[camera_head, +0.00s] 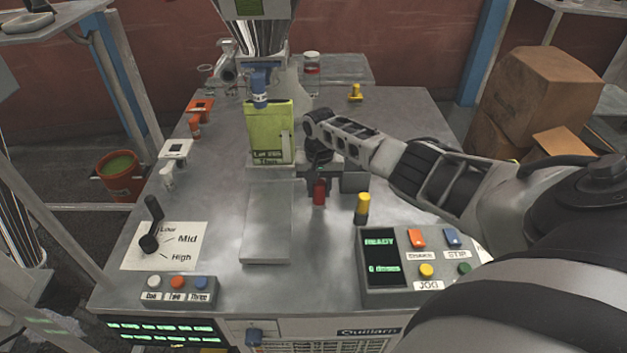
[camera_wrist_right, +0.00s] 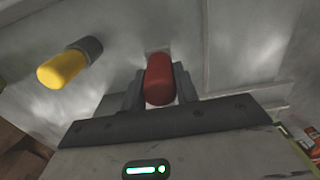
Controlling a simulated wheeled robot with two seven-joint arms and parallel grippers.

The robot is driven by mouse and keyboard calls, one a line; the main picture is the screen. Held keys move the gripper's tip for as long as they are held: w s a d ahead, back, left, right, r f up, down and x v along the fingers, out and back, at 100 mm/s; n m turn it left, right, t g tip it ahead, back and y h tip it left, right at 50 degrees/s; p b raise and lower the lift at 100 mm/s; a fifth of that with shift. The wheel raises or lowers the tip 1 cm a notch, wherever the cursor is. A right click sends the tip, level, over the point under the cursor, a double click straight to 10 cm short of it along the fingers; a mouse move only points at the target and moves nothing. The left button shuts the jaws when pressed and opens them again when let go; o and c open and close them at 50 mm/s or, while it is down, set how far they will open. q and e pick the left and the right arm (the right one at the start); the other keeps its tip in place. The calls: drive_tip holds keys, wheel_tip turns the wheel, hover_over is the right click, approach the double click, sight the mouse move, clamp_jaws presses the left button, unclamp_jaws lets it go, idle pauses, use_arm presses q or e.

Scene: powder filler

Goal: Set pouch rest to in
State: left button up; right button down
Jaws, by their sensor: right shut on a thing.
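The pouch rest (camera_head: 268,222) is a grey metal plate in the middle of the machine top, below the green pouch (camera_head: 270,132) that hangs under the filler's nozzle. A red knob (camera_head: 319,192) stands just right of the rest. My right gripper (camera_head: 319,176) reaches in from the right and is shut on the red knob. In the right wrist view the red knob (camera_wrist_right: 159,80) sits between the two dark fingers (camera_wrist_right: 159,88). Whether the rest is in or out I cannot tell. My left gripper is not in view.
A yellow-topped knob (camera_head: 362,207) stands right of the red one, close to my right gripper. The button panel (camera_head: 383,262) is at front right. A lever (camera_head: 151,228) on a Low/Mid/High plate is at left. Boxes (camera_head: 548,95) are stacked beyond the table's right edge.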

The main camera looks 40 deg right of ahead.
drive_tip(key=shift+w+d+r, duration=0.2)
drive_tip(key=shift+w, duration=0.05)
drive_tip(key=c, duration=1.3)
unclamp_jaws()
drive_tip(key=shift+o, duration=1.1)
drive_tip(key=shift+f, duration=0.15)
wheel_tip(320, 180, up, 16)
drive_tip(key=p, duration=0.3)
